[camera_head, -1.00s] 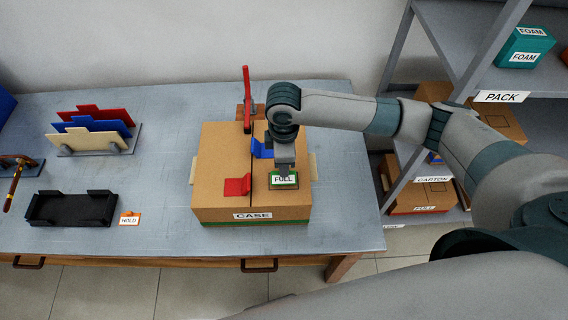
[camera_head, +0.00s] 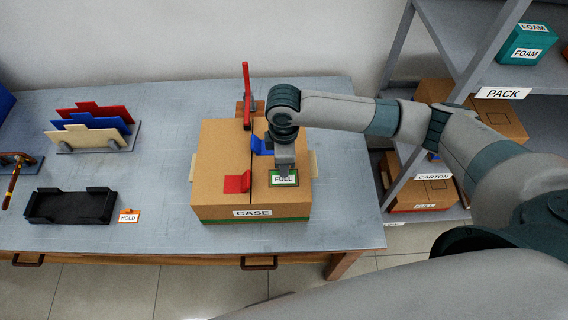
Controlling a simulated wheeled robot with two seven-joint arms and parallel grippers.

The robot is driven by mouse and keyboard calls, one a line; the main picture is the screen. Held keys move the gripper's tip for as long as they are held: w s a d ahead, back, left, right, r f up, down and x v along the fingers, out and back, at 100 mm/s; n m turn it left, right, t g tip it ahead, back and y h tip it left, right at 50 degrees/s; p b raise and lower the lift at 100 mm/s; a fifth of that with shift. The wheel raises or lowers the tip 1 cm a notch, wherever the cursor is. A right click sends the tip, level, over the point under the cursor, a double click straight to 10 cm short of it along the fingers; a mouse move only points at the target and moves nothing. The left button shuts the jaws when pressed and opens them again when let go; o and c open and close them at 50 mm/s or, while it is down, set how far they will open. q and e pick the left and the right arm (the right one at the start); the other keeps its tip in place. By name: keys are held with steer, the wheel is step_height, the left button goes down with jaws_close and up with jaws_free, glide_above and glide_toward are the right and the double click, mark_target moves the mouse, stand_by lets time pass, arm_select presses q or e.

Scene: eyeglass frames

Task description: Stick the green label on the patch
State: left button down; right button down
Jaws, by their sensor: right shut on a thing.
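The cardboard case (camera_head: 222,160) stands on the table, marked CASE on its front. A green-edged label reading FULL (camera_head: 284,180) is at the right front of the case top, over the outlined patch area; the patch itself is mostly hidden. My right gripper (camera_head: 285,172) points down at the label's back edge and is shut on it. The label looks flat on or just above the case top; I cannot tell if it touches. My left gripper is not in view.
A red tab (camera_head: 237,184) and a blue tab (camera_head: 262,146) are on the case top. A red-handled tool (camera_head: 246,95) stands behind it. A black tray (camera_head: 70,206), an orange HOLD tag (camera_head: 129,216) and a folder rack (camera_head: 95,150) are at left. A shelf (camera_head: 455,50) stands at right.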

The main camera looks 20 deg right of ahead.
stand_by(0.3)
steer(key=c, duration=1.8)
jaws_free()
steer(key=shift+r, duration=0.1)
steer(key=shift+r+p, duration=1.1)
steer(key=shift+p, duration=0.25)
steer(key=shift+r, duration=2.25)
steer(key=shift+s, duration=0.1)
